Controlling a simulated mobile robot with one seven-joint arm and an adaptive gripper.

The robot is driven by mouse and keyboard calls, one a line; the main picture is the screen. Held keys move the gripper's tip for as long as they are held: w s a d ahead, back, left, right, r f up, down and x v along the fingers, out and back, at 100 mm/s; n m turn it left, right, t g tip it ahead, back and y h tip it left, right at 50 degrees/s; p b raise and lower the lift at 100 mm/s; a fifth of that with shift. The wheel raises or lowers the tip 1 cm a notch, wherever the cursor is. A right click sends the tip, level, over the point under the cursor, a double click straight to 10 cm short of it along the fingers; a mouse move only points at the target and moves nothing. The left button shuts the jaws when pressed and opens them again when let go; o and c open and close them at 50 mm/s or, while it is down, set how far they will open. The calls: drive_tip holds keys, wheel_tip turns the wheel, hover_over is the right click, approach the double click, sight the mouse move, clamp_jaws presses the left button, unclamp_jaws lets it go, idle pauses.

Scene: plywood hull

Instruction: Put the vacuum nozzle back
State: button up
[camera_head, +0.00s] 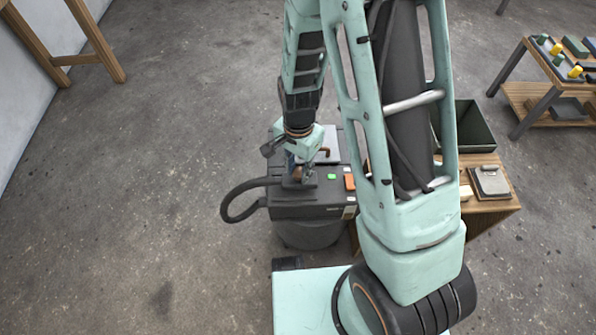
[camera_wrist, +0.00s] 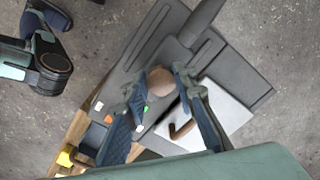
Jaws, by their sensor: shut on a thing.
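My gripper (camera_head: 297,172) is low over the dark grey vacuum (camera_head: 300,211), on the left part of its top. In the wrist view, its two fingers (camera_wrist: 157,90) are closed on a round brown knob (camera_wrist: 160,80), which seems to be the top of the nozzle. In the head view, a small dark block (camera_head: 301,181) shows just under the fingertips; I cannot tell whether it rests on the vacuum or hangs just above. The vacuum top also fills the middle of the wrist view (camera_wrist: 232,75). A black hose (camera_head: 236,192) loops out at its left side.
The vacuum carries a green button (camera_head: 331,177), an orange switch (camera_head: 350,183) and a pale plate (camera_wrist: 221,112) with a copper-brown hook (camera_wrist: 183,130). A wooden table (camera_head: 485,222) with an open dark bin (camera_head: 470,130) stands at the right.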

sight(299, 173)
drive_tip(key=shift+f+b, duration=0.3)
drive_tip(key=shift+f, duration=0.55)
drive_tip(key=shift+f, duration=0.15)
drive_tip(key=o, duration=1.1)
wheel_tip(299, 173, up, 12)
drive_tip(key=p, duration=0.4)
drive_tip(key=shift+r, duration=0.2)
